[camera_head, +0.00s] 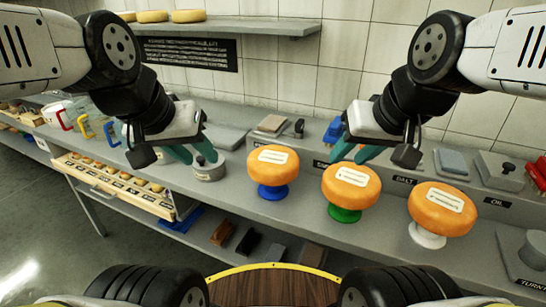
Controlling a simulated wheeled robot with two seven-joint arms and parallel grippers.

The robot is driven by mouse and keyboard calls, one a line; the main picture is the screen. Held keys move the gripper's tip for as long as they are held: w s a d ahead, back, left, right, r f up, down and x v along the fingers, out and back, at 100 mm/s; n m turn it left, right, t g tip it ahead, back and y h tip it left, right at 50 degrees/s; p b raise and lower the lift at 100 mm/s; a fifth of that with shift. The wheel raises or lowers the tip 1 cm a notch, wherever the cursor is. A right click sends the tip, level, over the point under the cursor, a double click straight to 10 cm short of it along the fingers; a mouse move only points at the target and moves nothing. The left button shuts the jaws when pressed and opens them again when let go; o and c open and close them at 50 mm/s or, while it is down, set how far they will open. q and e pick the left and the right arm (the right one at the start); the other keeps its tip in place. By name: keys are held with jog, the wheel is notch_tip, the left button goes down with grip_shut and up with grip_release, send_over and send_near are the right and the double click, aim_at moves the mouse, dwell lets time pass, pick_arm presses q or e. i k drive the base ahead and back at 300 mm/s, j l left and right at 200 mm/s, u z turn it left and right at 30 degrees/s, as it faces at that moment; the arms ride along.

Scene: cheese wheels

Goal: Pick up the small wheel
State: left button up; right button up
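Three orange cheese wheels with pale labels stand on coloured pedestals on the grey counter. The wheel on the blue stand (272,166) looks smallest. The wheel on the green stand (338,190) looks larger, and the wheel on the white stand (430,212) looks largest. My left gripper (198,158) is open and empty, left of the smallest-looking wheel and apart from it. My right gripper (349,159) is open and empty, close above and behind the wheel on the green stand. I cannot tell the exact gap there.
A grey round pot (208,172) stands just under my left gripper. A wooden tray (120,188) of small round pieces juts out at the left. Grey blocks (452,161) and a sign reading SALT (404,180) are at the right. A wall shelf (240,27) holds more wheels.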

aim_at(271, 166)
jog(key=j+z, duration=0.1)
jog(key=z, duration=1.15)
jog(key=k+j+z, duration=0.1)
jog(key=j+z, duration=0.15)
jog(key=z, duration=0.15)
jog(key=k+j+z, duration=0.1)
jog(key=j+z, duration=0.25)
jog(key=k+j+z, duration=0.15)
jog(key=z, duration=0.25)
jog(key=k+j+z, duration=0.15)
jog(key=z, duration=0.2)
jog(key=k+j+z, duration=0.15)
jog(key=k, duration=0.4)
jog(key=k+j+z, duration=0.15)
jog(key=k, duration=0.45)
jog(key=j, duration=0.1)
